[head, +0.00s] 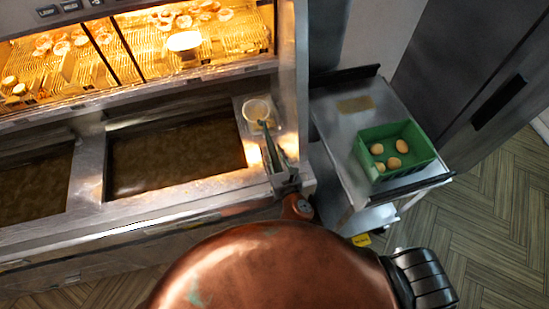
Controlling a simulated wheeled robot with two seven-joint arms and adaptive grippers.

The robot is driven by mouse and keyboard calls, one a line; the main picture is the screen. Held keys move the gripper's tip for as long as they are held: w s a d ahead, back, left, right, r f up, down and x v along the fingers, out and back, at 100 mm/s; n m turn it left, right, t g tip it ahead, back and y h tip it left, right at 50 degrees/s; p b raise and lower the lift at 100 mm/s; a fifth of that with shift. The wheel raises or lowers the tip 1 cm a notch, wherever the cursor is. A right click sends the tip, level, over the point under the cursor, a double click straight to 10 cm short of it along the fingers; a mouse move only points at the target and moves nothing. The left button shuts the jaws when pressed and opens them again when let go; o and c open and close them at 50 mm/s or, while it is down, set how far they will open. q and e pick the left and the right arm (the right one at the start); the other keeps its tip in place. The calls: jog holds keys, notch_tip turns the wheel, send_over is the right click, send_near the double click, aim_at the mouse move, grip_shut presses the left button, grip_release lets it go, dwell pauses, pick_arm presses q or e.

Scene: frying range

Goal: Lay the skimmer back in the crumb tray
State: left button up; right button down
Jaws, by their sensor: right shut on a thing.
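The skimmer (256,110) shows a round pale head and a thin dark green handle running down toward me. My right gripper (278,168) is shut on the handle at its near end. The crumb tray (240,104) appears to be the narrow metal tray at the right end of the fryer, beside the oil vat. The skimmer's head is over the far part of this tray; I cannot tell whether it touches it. The gripper hides part of the tray's near end. My left gripper is not in view.
An oil-filled fryer vat (175,158) lies just left of the tray. A lit warming rack (150,55) with fried food stands behind. A metal post (294,80) rises close on the right. A steel cart (340,115) holds a green crate (402,178) with several eggs or potatoes.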

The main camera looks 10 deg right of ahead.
jog(key=w+d+f+b, duration=0.1)
jog(key=w+d+b, duration=0.15)
jog(key=w, duration=0.35)
notch_tip(320, 180, down, 6)
jog(key=b, duration=0.3)
jog(key=shift+s+d+f, duration=0.15)
jog(key=shift+d+f, duration=0.1)
jog(key=shift+d, duration=0.1)
jog(key=c, duration=1.5)
grip_release()
jog(key=shift+c, duration=0.2)
notch_tip(320, 180, up, 6)
jog(key=p, duration=0.7)
